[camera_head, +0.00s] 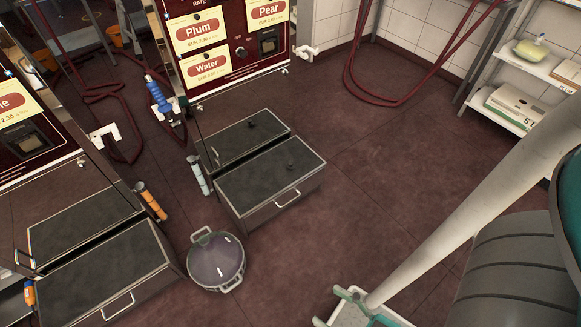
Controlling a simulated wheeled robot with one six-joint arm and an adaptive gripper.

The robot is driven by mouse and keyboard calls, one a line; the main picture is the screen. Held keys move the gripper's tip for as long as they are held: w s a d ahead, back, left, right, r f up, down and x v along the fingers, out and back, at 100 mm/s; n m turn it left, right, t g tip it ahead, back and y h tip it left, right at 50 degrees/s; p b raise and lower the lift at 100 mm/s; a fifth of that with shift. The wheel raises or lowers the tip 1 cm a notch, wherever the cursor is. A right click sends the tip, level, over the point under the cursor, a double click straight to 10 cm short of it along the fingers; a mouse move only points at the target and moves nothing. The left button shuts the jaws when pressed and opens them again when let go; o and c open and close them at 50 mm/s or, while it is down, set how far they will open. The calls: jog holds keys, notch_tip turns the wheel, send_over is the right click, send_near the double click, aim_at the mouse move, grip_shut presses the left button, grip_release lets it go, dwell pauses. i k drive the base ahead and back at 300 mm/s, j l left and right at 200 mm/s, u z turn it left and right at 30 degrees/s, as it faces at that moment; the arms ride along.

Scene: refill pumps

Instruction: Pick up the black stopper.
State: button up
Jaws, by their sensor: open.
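Two small dark pieces show, and either could be the black stopper; at this size I cannot tell which. One dark piece (290,168) stands on the dark top of the nearer low box (262,187). The other dark piece (251,124) is on the top of the farther low box (232,147), just behind. Nothing is touching either piece. My gripper is not clearly visible. A pale tube, likely my arm, runs from the right edge down to white and teal parts cut off at the bottom edge.
Dark red dispensers with Plum (199,33) and Water (205,68) labels stand behind the boxes. A grey lidded pot (216,263) sits on the floor at their left. Another low box (95,280) is at lower left. Shelves (515,75) stand at right. The central floor is clear.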

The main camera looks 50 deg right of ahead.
aim_at(290, 165)
jog(key=i+l, duration=0.2)
jog(key=l, duration=0.2)
jog(key=i+l, duration=0.2)
jog(key=l, duration=0.2)
jog(key=i+l, duration=0.15)
jog(key=l, duration=0.25)
jog(key=i+l, duration=0.2)
jog(key=l, duration=0.2)
jog(key=i+l+z, duration=0.1)
jog(key=l, duration=0.3)
jog(key=i+l, duration=0.5)
jog(key=l, duration=0.25)
